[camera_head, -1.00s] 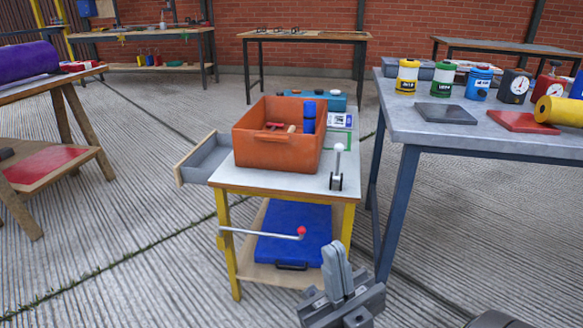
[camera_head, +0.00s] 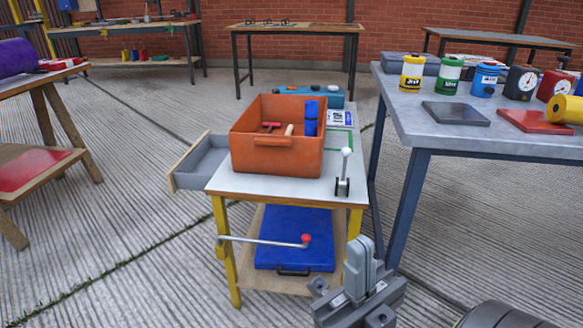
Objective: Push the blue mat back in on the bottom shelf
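The blue mat (camera_head: 297,238) lies flat on the wooden bottom shelf (camera_head: 262,280) of the small yellow-legged table. A dark handle (camera_head: 293,272) is on its near edge, close to the shelf's front edge. A metal rod with a red knob crosses in front of the mat. My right gripper (camera_head: 366,262) is at the bottom, just right of and nearer than the shelf, apart from the mat. Its fingers point up and look close together; I cannot tell whether a gap is between them. My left gripper is not in view.
The red-knobbed rod (camera_head: 262,240) sticks out at the table's left front. An open grey drawer (camera_head: 200,162) juts out left. An orange bin (camera_head: 278,135) and an upright lever (camera_head: 344,172) are on top. A grey workbench (camera_head: 480,130) stands right. Floor in front is clear.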

